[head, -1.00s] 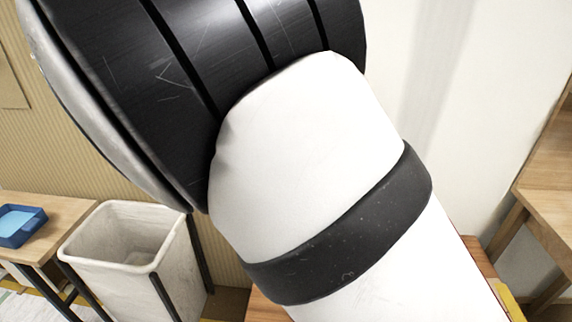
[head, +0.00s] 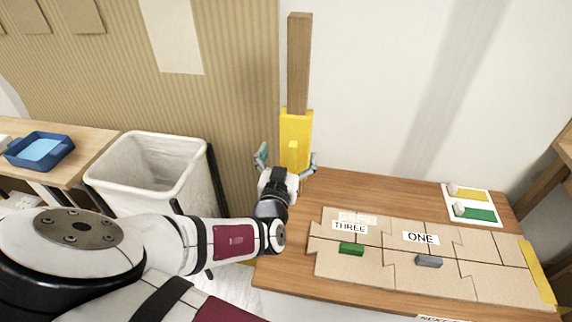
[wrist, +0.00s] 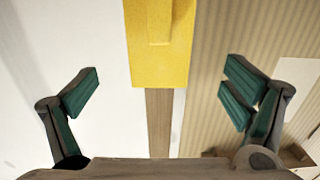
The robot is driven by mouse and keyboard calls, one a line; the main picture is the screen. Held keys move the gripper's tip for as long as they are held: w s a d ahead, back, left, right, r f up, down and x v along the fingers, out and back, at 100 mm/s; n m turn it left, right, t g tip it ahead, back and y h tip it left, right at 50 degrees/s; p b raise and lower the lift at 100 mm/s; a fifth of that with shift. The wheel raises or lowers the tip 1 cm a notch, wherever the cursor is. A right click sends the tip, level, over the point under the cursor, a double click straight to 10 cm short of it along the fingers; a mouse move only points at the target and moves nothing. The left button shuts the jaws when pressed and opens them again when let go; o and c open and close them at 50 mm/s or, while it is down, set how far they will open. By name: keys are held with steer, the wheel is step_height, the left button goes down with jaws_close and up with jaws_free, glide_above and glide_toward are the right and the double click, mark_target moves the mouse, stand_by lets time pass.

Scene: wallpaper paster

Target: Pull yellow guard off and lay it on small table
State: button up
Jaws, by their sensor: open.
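The yellow guard (head: 296,138) sits on the lower part of an upright wooden strip (head: 299,62) against the wall, behind the worktable. A raised tab shows on its front face. My gripper (head: 287,160) is open in front of the guard, with one finger toward each side. In the wrist view, the guard (wrist: 160,42) lies between and beyond the open fingers (wrist: 160,92), apart from both. A small wooden table (head: 85,150) stands at the left with a blue tray on it.
The worktable (head: 290,262) holds tan panels with labels THREE and ONE, a green block (head: 351,249) and a grey block (head: 429,262). A white bin (head: 150,172) stands between the tables. The blue tray (head: 40,150) takes up part of the small table.

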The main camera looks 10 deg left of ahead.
mark_target(294, 136)
steer(key=w, duration=0.5)
steer(key=w+b, duration=0.1)
steer(key=w, duration=0.3)
steer(key=shift+w+d, duration=0.2)
steer(key=shift+w, duration=0.15)
steer(key=shift+c, duration=0.3)
steer(key=c, duration=1.3)
steer(key=shift+s+p, duration=0.65)
steer(key=shift+s, duration=1.95)
steer(key=shift+a, duration=0.1)
steer(key=shift+s+p, duration=0.7)
steer(key=shift+s, duration=1.3)
